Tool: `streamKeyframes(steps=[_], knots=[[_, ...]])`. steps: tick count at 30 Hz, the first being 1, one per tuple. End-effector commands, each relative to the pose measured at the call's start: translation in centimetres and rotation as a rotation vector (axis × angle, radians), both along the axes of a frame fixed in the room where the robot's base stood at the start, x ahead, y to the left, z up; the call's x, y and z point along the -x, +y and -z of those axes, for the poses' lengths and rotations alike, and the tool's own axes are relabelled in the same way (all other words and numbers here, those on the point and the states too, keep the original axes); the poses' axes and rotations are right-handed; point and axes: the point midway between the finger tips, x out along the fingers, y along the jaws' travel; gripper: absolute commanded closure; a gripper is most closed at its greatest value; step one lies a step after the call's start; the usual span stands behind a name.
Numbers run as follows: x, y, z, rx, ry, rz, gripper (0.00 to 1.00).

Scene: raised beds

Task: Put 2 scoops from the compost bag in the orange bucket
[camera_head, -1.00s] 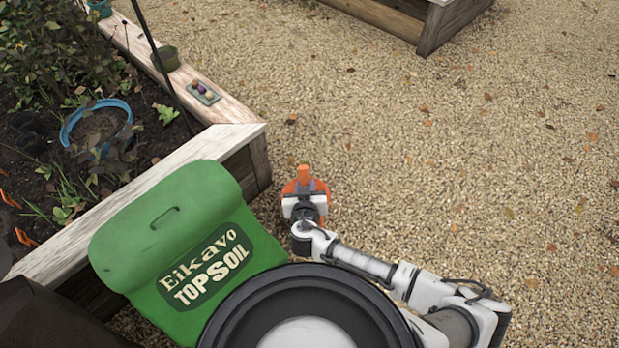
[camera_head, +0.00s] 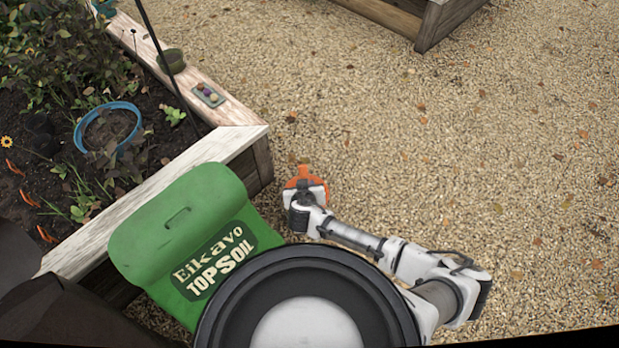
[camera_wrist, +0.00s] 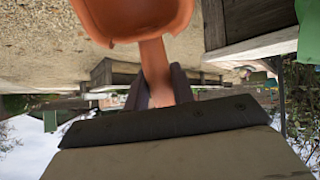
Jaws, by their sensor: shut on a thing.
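My gripper (camera_head: 305,190) is shut on the handle of an orange scoop (camera_head: 303,176), over the gravel to the right of the raised bed's corner. In the wrist view the scoop's bowl (camera_wrist: 135,18) fills the top, and its handle runs down between the fingers of my gripper (camera_wrist: 160,84). A green bag (camera_head: 176,222) marked "Eikavo TOPSOIL" stands against the bed at lower left, partly hidden by my body. I see no bag marked compost and no orange bucket.
The raised bed's wooden rim (camera_head: 160,195) runs along the left. It carries a small tray (camera_head: 208,95) and a green pot (camera_head: 172,61). A blue ring-shaped rim (camera_head: 78,132) lies in the soil. Another wooden bed (camera_head: 432,25) stands at the back. Open gravel (camera_head: 480,150) is at right.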

Motion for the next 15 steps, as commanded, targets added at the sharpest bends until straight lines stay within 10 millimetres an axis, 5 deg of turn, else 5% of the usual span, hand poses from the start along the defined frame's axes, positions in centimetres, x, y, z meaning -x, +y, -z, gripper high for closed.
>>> streamKeyframes(steps=[15], knots=[[-0.04,0.07,-0.85,0.012,0.059,0.0,1.0]])
